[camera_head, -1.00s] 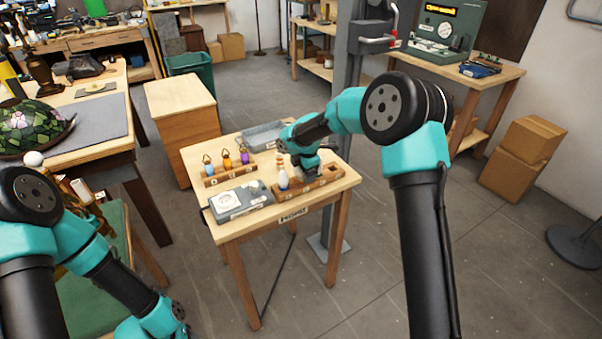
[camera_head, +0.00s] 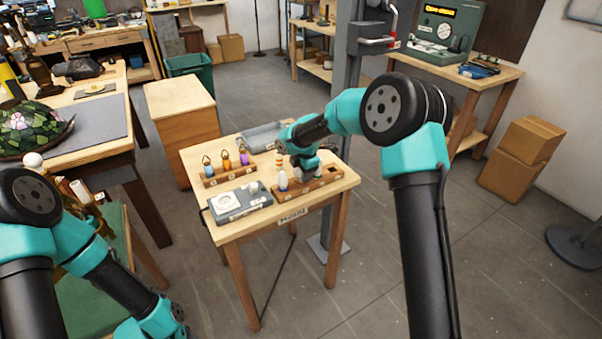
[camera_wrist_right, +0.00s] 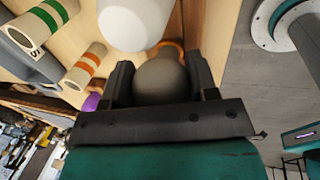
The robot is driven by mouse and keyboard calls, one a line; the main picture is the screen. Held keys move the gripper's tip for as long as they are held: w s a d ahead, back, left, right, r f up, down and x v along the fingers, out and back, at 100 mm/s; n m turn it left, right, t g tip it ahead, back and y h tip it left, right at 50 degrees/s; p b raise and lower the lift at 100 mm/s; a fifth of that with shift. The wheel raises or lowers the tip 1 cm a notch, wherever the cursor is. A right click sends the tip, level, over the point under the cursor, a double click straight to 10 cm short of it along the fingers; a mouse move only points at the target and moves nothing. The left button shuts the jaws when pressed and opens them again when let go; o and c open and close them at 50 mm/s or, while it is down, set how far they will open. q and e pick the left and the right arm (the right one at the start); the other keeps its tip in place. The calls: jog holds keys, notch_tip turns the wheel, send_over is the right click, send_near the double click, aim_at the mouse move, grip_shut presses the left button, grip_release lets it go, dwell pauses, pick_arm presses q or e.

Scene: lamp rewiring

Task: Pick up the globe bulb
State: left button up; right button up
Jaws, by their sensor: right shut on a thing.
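In the right wrist view a round, grey-brown shaded ball, which looks like the globe bulb (camera_wrist_right: 162,82), sits between the two dark fingers of my right gripper (camera_wrist_right: 158,62). The fingers are shut on its sides. In the head view my right gripper (camera_head: 304,170) is low over the wooden bulb rack (camera_head: 322,184) on the small table; the bulb in it is mostly hidden there. I cannot tell whether the bulb is clear of the rack. A white bulb (camera_head: 283,182) stands at the rack's left end. My left gripper is out of view.
A grey device with a white dial (camera_head: 240,203) is left of the rack. Behind it, a wooden holder (camera_head: 229,175) carries blue, orange and purple items. A grey tray (camera_head: 263,137) lies at the back. Striped tubes (camera_wrist_right: 85,66) show close by in the wrist view.

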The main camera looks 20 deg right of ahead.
jog(key=shift+r, duration=0.1)
jog(key=shift+w+v, duration=0.15)
jog(key=shift+v, duration=0.55)
jog(key=shift+w+v, duration=0.15)
jog(key=shift+v, duration=0.55)
jog(key=shift+s+a+r, duration=0.1)
jog(key=shift+s+r, duration=0.05)
jog(key=shift+r, duration=0.25)
jog(key=s+a, duration=0.2)
jog(key=s, duration=0.5)
jog(key=s+a+r, duration=0.1)
jog(key=s+a, duration=0.1)
jog(key=s, duration=0.6)
jog(key=shift+a, duration=0.25)
jog(key=shift+r, duration=0.15)
jog(key=w+d+r+m, duration=0.2)
jog(key=w+d, duration=0.1)
jog(key=d, duration=0.5)
jog(key=w+d+r+m+h, duration=0.1)
jog(key=w+d+r+m, duration=0.2)
jog(key=d, duration=0.5)
jog(key=w+d+r+m, duration=0.2)
jog(key=w+d+m, duration=0.1)
jog(key=d, duration=0.5)
jog(key=shift+d+r+g+h, duration=0.2)
jog(key=shift+r+g+h, duration=0.1)
jog(key=shift+g, duration=0.1)
jog(key=shift+w+a, duration=0.1)
